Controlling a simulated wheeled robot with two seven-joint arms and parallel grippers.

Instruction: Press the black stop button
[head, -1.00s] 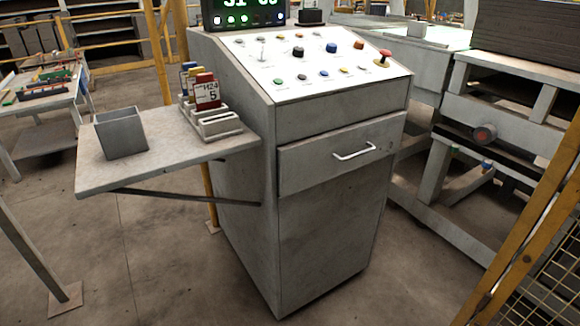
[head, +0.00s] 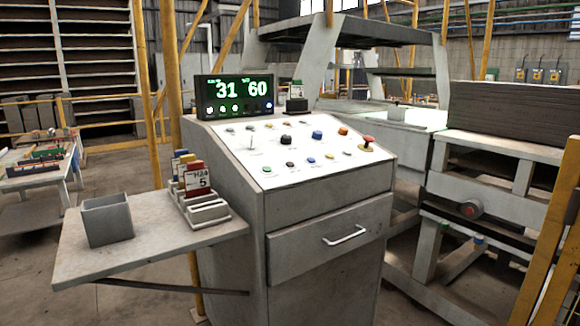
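A grey control console with a sloped white panel (head: 345,176) stands in the middle of the head view. A larger black button (head: 286,139) sits in the panel's upper row, left of a blue button (head: 318,135). The labels are too small to read, so I cannot tell which black one is the stop button. Neither of my grippers is in view.
A side shelf (head: 160,248) juts left from the console, with an empty grey bin (head: 107,220) and a card holder (head: 205,212). A display (head: 237,95) reading 31 and 60 stands behind the panel. A yellow post (head: 550,235) is at right.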

